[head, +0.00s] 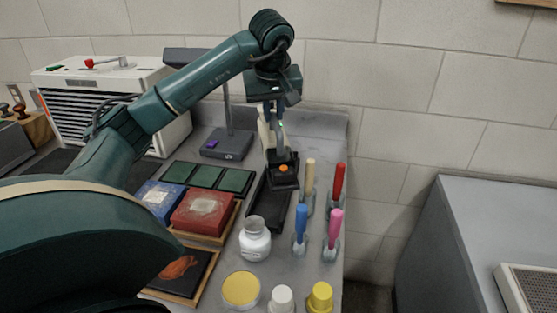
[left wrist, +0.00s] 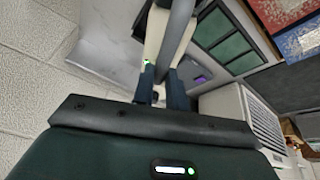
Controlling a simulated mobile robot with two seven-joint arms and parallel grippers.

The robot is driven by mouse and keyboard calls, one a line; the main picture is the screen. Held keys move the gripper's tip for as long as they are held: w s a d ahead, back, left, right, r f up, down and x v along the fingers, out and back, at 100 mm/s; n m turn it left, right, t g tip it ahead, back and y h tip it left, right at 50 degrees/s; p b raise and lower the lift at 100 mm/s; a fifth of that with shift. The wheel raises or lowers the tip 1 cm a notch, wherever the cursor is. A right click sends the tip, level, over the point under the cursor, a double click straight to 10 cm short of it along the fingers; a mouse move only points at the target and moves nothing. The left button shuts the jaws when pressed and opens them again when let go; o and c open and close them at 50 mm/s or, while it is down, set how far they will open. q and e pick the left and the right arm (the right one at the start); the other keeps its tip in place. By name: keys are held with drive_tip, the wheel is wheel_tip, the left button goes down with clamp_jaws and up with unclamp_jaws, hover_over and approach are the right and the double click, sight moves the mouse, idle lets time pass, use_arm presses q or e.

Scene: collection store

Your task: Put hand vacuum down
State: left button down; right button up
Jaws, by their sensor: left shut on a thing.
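The hand vacuum (head: 284,172) is a dark body with an orange button, hanging upright below my left gripper (head: 278,106) over the grey table. My left gripper is shut on it. In the left wrist view the fingers of my left gripper (left wrist: 162,90) close on a grey and cream part of the hand vacuum (left wrist: 172,30). A long black tray-like thing (head: 262,212) lies under and in front of the vacuum; I cannot tell whether they touch. My right gripper is not in view.
Brushes with coloured handles (head: 301,225) stand right of the tray. A white jar (head: 255,240) and paint pots (head: 241,289) are in front. Red (head: 202,211) and blue boxes (head: 160,197) and green panels (head: 207,178) lie left. A grey stand (head: 228,144) is behind.

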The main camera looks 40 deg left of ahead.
sight(273, 137)
use_arm(q)
wheel_tip(273, 137, down, 7)
drive_tip(key=shift+f, duration=0.2)
idle(0.4)
drive_tip(key=c, duration=1.4)
unclamp_jaws()
drive_tip(key=shift+f, duration=0.15)
drive_tip(key=v, duration=1.2)
drive_tip(key=shift+s, duration=0.1)
